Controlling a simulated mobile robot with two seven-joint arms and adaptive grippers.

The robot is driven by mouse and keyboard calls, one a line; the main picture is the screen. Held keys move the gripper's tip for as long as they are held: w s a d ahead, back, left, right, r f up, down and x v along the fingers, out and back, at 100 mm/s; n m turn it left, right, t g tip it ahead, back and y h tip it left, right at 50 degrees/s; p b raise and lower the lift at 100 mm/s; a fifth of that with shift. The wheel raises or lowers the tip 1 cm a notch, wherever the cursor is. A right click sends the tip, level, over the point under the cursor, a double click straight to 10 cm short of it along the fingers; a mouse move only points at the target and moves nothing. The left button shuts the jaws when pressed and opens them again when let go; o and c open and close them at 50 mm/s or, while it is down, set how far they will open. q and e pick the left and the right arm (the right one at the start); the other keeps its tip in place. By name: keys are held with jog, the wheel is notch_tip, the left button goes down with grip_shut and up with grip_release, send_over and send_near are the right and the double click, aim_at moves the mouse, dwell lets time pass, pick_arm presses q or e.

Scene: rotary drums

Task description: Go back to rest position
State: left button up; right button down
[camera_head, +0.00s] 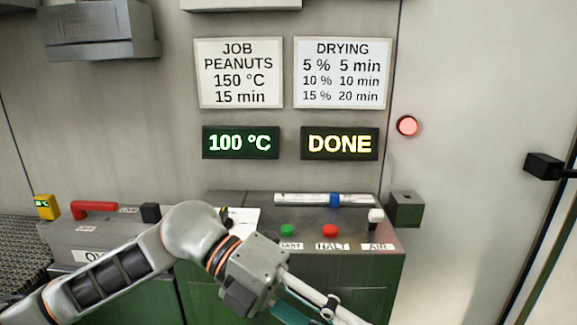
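My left arm comes in from the lower left and crosses in front of the green console (385,275). My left gripper (318,304) is low in the middle of the view, pointing down and right in front of the console. Its fingertips run off the bottom edge, so I cannot tell whether it is open or shut, or whether it holds anything. My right gripper is not in view.
Displays read 100 °C (240,143) and DONE (339,144). A red lamp (407,126) glows. A red handle (93,208) is left.

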pick_arm(q)
jog(key=w+a+r+n+t+h, duration=0.2)
jog(key=w+r+n+t+h, duration=0.1)
jog(key=w+n+t+h, duration=0.7)
jog(key=w+a+f+n+t+y, duration=0.3)
jog(key=a+f+n+t+y, duration=0.15)
jog(key=f+n+t, duration=0.35)
jog(key=w+a+f+n+t+y, duration=0.2)
jog(key=a+f+n+t+y, duration=0.25)
jog(key=f+n, duration=0.4)
jog(key=s+a+f+n+g+y, duration=0.15)
jog(key=a+f+n+y, duration=0.3)
jog(key=f, duration=0.45)
jog(key=s+a+f+n+y, duration=0.3)
jog(key=a+f+n+y, duration=0.15)
jog(key=f, duration=0.45)
jog(key=s+a+f+n+g+y, duration=0.2)
jog(key=s+a+f+g, duration=0.2)
jog(key=s+a+f, duration=0.3)
jog(key=s+f, duration=0.5)
jog(key=f, duration=0.2)
jog(key=shift+s+g, duration=0.3)
jog(key=shift+s, duration=0.05)
jog(key=shift+f, duration=0.1)
